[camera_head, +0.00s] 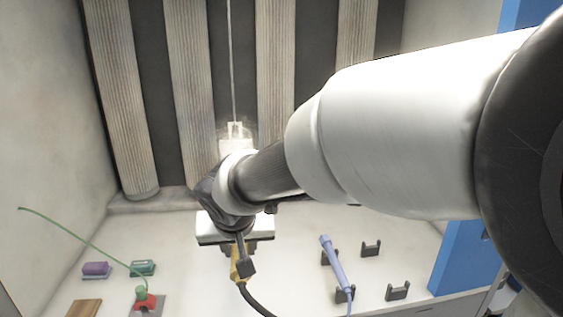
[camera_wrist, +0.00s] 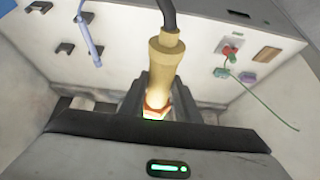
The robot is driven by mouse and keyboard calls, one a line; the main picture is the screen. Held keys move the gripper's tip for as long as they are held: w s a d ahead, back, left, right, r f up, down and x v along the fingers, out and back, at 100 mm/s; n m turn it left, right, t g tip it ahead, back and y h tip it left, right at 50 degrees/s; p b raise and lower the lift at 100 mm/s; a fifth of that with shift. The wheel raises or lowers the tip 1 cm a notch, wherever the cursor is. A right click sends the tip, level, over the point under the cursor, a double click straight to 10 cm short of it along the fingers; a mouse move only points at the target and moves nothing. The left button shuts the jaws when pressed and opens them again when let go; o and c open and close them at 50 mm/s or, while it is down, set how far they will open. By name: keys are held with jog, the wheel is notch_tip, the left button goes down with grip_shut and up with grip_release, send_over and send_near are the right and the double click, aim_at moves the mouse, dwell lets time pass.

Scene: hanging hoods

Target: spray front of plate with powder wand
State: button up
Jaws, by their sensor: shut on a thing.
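The plate (camera_head: 236,148) is a pale piece hanging on a thin wire in front of the pleated filters in the head view. A bright haze surrounds its upper part, and my arm hides its lower part. The powder wand is yellow-tan with a black cable; it shows below my wrist in the head view (camera_head: 237,271) and upright in the wrist view (camera_wrist: 165,68). My gripper (camera_wrist: 158,105) is shut on the wand, with dark fingers on both sides of it. An orange-white glow shows at the wand's lower end in the wrist view. The plate's front is partly hidden.
A blue wand (camera_head: 333,258) lies in brackets on the right, beside empty brackets (camera_head: 398,291). A purple block (camera_head: 96,269), a green block (camera_head: 142,267), a red fixture (camera_head: 145,302) with a green hose and a wooden block (camera_head: 84,308) lie left. Pleated filters (camera_head: 190,90) line the back.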

jog(key=shift+r, duration=0.6)
notch_tip(320, 180, down, 6)
jog(key=b, duration=0.7)
jog(key=shift+r+p, duration=1.35)
jog(key=shift+r, duration=1.65)
notch_tip(320, 180, down, 3)
jog(key=b, duration=0.3)
jog(key=shift+f+b, duration=0.1)
jog(key=shift+b, duration=0.2)
jog(key=s+d+b, duration=0.2)
jog(key=s+b, duration=0.1)
jog(key=s, duration=0.6)
jog(key=shift+s+d, duration=0.15)
jog(key=shift+s, duration=0.25)
